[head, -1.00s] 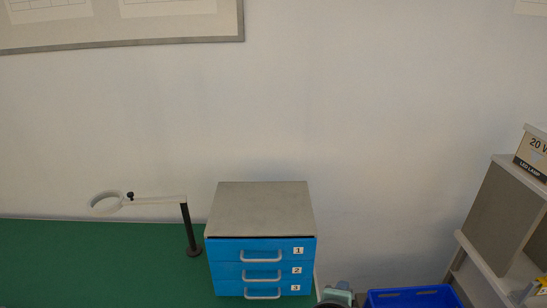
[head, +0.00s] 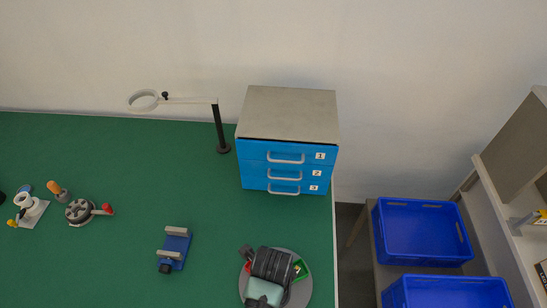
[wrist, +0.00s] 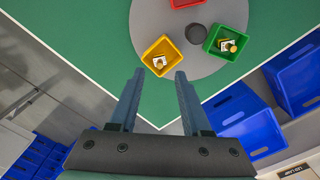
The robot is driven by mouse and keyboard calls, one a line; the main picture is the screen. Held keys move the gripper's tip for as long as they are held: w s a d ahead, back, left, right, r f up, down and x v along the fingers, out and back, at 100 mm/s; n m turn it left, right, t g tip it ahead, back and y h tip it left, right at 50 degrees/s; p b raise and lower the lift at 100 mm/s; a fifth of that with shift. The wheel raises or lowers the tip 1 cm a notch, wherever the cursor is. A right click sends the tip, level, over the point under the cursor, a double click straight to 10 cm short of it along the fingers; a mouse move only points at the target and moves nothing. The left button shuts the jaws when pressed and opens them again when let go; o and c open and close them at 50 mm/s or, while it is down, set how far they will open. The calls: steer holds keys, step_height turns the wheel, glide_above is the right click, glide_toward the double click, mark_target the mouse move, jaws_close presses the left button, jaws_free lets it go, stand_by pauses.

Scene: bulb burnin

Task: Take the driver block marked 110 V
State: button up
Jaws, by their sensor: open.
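No block with a readable 110 V mark shows. In the wrist view, a grey round disc (wrist: 145,35) on the green table carries a yellow bin (wrist: 157,49), a green bin (wrist: 213,40) and a red bin at the top edge. A small pale item (wrist: 159,61) with an amber part lies in the yellow bin, and a similar one (wrist: 228,45) lies in the green bin. Their markings are too small to read. My gripper (wrist: 158,97) is open and empty, with its fingers pointing toward the disc. In the head view my arm hides much of the disc (head: 303,287).
A blue cabinet (head: 265,172) with drawers 1, 2 and 3 stands at the table's right back beside a magnifier stand (head: 219,130). A blue vise (head: 174,250) stands left of the disc. Blue crates (head: 413,252) stand right of the table. The table's middle back is clear.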

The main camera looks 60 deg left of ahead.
steer(key=shift+d+f+p, duration=0.2)
steer(key=shift+f+p, duration=0.3)
steer(key=shift+f, duration=2.2)
steer(key=shift+c, duration=0.3)
jaws_close()
